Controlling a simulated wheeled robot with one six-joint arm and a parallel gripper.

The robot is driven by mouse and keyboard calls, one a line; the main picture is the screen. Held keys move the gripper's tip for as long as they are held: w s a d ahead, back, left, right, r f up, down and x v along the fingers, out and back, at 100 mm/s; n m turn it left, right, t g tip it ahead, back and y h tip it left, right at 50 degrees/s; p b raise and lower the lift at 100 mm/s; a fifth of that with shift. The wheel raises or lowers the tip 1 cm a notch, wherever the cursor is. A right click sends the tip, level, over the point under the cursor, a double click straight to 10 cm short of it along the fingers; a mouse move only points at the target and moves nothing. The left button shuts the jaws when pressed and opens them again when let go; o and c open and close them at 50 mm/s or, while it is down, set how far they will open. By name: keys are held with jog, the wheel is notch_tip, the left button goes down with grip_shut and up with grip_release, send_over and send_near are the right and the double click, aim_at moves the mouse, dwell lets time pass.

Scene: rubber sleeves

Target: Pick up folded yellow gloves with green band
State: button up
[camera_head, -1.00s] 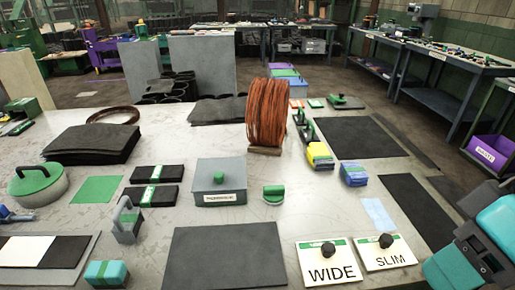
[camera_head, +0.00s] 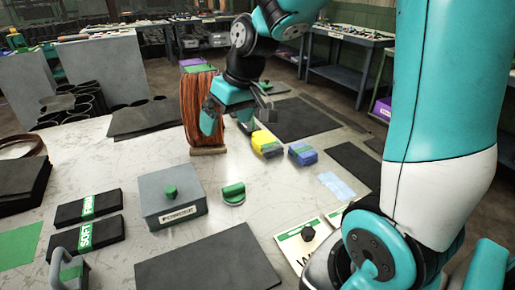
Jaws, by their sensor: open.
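The folded yellow gloves (camera_head: 266,141) lie on the grey table (camera_head: 185,238) right of centre in the head view. They show a yellow top with a darker part at the front; the green band is too small to make out clearly. My gripper (camera_head: 231,126) is open and empty above the table. In the picture it is just up and left of the yellow gloves, in front of the copper coil. I cannot tell its exact height, and no contact with the gloves shows.
Folded blue gloves (camera_head: 302,154) lie close to the right of the yellow ones. The tall copper coil (camera_head: 196,108) stands behind and left of my gripper. A grey lidded box (camera_head: 172,208) and a green-topped item (camera_head: 233,193) stand nearer. Bare table lies in front of the gloves.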

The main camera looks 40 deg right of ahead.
jog(key=w+d+f+m+h, duration=0.1)
jog(key=w+d+f+m, duration=0.2)
jog(key=d, duration=0.6)
jog(key=m+h+b, duration=0.1)
jog(key=h, duration=0.1)
send_near(268, 142)
jog(key=f, duration=0.4)
jog(key=shift+w+t, duration=0.25)
jog(key=shift+t, duration=0.15)
jog(key=shift+p+x, duration=0.55)
jog(key=shift+x, duration=2.55)
jog(key=shift+d, duration=0.1)
jog(key=shift+c, duration=0.5)
jog(key=c, duration=0.8)
jog(key=shift+r, duration=0.1)
